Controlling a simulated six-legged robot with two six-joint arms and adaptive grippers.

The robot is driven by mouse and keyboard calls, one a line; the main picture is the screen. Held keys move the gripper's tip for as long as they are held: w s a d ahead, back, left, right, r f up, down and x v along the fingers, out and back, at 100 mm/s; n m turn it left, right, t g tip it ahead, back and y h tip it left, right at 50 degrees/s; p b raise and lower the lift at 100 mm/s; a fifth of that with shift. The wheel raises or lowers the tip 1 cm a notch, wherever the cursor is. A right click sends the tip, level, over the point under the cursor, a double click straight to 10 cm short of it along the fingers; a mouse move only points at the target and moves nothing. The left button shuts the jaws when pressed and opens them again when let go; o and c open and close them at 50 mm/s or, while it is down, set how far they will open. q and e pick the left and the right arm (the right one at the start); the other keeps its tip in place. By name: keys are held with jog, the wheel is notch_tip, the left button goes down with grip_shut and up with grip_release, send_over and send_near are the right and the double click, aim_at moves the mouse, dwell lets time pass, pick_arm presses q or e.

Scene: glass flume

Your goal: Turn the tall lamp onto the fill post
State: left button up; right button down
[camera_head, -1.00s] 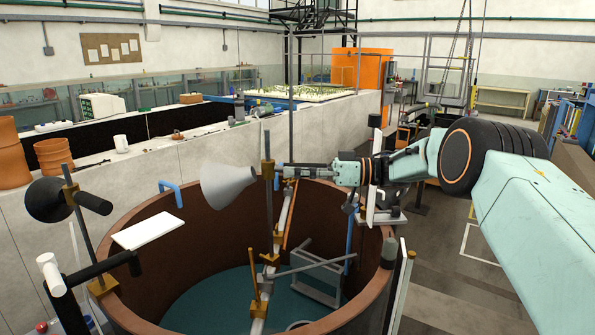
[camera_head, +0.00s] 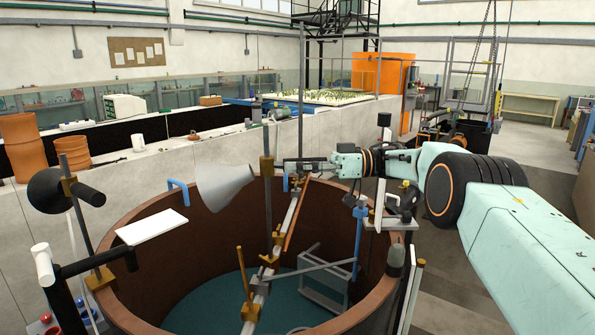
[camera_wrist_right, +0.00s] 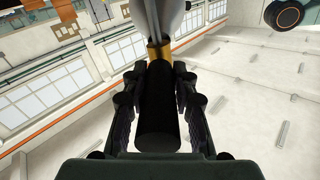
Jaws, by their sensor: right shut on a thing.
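The tall lamp has a pale grey cone shade (camera_head: 227,186) on a dark upright post (camera_head: 268,215) over the round tank. Its wide mouth faces left and a little down. In the right wrist view a black cylindrical handle (camera_wrist_right: 158,115) lies between the fingers, with a brass clamp (camera_wrist_right: 159,50) beyond it. My right gripper (camera_head: 290,167) is shut on this handle, just right of the post. A short brass post (camera_head: 245,272) and a blue post (camera_head: 357,235) stand at the tank; I cannot tell which is the fill post. My left gripper is out of view.
The brown tank rim (camera_head: 385,290) surrounds dark water. A black lamp (camera_head: 48,193) on its own post stands at the left rim, near a white board (camera_head: 152,227). A grey frame (camera_head: 325,280) sits inside the tank. A pale wall runs behind it.

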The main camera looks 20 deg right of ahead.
jog(key=shift+w+d+r, duration=0.15)
jog(key=shift+r, duration=0.25)
dwell(0.3)
jog(key=c, duration=1.4)
grip_release()
jog(key=shift+c, duration=0.2)
jog(key=o, duration=0.4)
jog(key=shift+d+f, duration=0.1)
jog(key=shift+f, duration=0.05)
jog(key=shift+f, duration=0.1)
jog(key=r, duration=0.8)
jog(key=shift+s, duration=0.2)
jog(key=shift+w+r, duration=0.15)
jog(key=shift+r, duration=0.8)
jog(key=shift+r, duration=0.1)
